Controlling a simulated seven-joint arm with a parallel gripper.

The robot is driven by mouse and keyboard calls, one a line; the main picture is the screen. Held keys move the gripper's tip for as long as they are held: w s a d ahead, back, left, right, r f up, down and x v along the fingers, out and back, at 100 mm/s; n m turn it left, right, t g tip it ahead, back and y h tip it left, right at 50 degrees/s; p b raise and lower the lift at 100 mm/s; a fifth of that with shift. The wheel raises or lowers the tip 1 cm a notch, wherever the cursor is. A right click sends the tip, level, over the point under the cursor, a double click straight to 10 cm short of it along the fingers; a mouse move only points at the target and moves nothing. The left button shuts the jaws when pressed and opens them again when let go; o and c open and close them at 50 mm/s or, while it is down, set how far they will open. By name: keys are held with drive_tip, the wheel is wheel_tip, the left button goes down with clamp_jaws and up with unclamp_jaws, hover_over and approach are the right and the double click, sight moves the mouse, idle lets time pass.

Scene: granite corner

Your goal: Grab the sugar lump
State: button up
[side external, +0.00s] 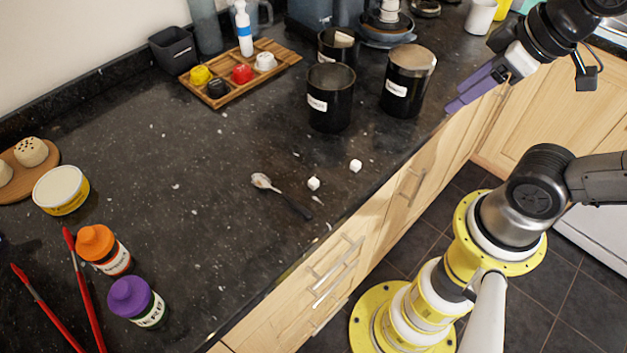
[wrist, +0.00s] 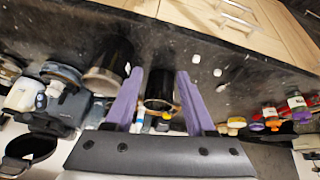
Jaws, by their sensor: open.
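Two small white sugar lumps lie on the dark granite counter. One sugar lump (side external: 313,183) is beside the spoon; the other sugar lump (side external: 356,165) is a little to its right, nearer the counter's front edge. In the wrist view the two lumps show as white dots, one (wrist: 196,58) above and left of the other (wrist: 217,72). My gripper (side external: 452,105) has purple fingers and hangs in the air by the counter edge, right of the black canisters and well apart from the lumps. In the wrist view its fingers (wrist: 168,72) are spread with nothing held between them.
A spoon (side external: 285,197) lies left of the lumps. Black canisters (side external: 331,97) (side external: 408,80) stand behind them, towards my gripper. A wooden tray (side external: 268,83) with small coloured items is farther back. Orange-lidded (side external: 103,250) and purple-lidded (side external: 136,302) jars stand front left.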

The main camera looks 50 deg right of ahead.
drive_tip(key=w+a+r+n+g, duration=0.1)
drive_tip(key=w+a+r+n, duration=0.1)
drive_tip(key=w+r+n, duration=0.3)
drive_tip(key=n+g, duration=0.5)
drive_tip(key=n, duration=0.6)
hover_over(313, 181)
wheel_tip(313, 181, down, 7)
wheel_tip(313, 181, down, 14)
drive_tip(key=shift+r, duration=0.25)
clamp_jaws()
